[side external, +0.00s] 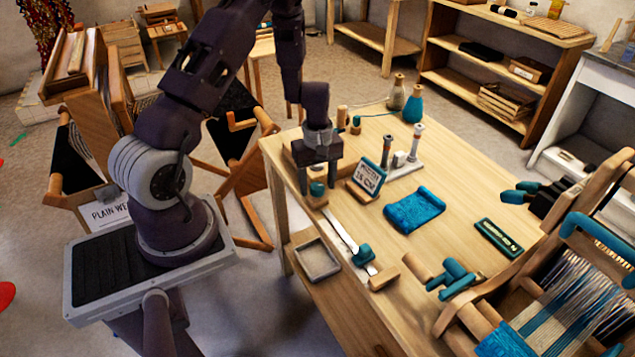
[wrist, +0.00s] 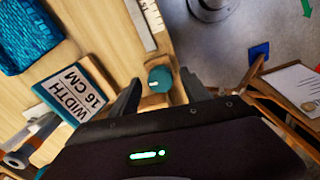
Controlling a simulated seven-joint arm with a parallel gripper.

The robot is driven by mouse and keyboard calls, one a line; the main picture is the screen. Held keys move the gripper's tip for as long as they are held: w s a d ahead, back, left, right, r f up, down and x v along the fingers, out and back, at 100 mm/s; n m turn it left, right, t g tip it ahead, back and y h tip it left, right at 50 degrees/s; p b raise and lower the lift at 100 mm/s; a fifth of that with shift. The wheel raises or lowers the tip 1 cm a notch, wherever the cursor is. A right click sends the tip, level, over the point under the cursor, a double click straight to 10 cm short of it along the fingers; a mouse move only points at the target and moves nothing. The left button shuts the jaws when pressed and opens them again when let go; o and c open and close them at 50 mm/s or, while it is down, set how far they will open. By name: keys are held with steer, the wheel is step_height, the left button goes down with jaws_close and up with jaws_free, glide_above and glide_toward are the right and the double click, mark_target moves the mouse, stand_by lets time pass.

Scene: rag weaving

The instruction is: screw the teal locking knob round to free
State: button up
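The teal locking knob (side external: 317,188) sits on a small wooden block at the table's near left edge, at one end of a pale ruler strip (side external: 341,231). In the wrist view the round knob (wrist: 159,79) shows a short white mark on its face. My gripper (side external: 318,181) points down over the knob, with one dark finger on each side. The fingers (wrist: 160,86) are apart and I see gaps between them and the knob. Whether either finger touches it is hard to tell. A teal slider (side external: 363,255) sits farther along the strip.
A "WIDTH 16 CM" sign (side external: 369,177) stands just right of my gripper. Beyond it are a rack with two upright pegs (side external: 403,163), a blue woven cloth (side external: 414,209) and thread cones (side external: 412,105). A loom (side external: 570,295) fills the right. The table middle is mostly clear.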

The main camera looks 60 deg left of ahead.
mark_target(318, 186)
step_height(318, 186, up, 7)
steer(key=shift+r, duration=0.1)
stand_by(0.3)
steer(key=shift+d+r, duration=0.15)
steer(key=shift+r, duration=0.05)
steer(key=s+d+r+m+t, duration=0.35)
steer(key=d+r+m, duration=0.65)
steer(key=r, duration=0.8)
steer(key=s+d+r+m+t, duration=0.1)
steer(key=s+d+r+m, duration=0.1)
steer(key=s, duration=0.5)
steer(key=s+d+r+m+t, duration=0.1)
steer(key=s+d+r+m, duration=0.2)
steer(key=s, duration=0.4)
steer(key=shift+s+d+r+m, duration=0.3)
steer(key=shift+d+m, duration=0.3)
steer(key=shift+d, duration=0.55)
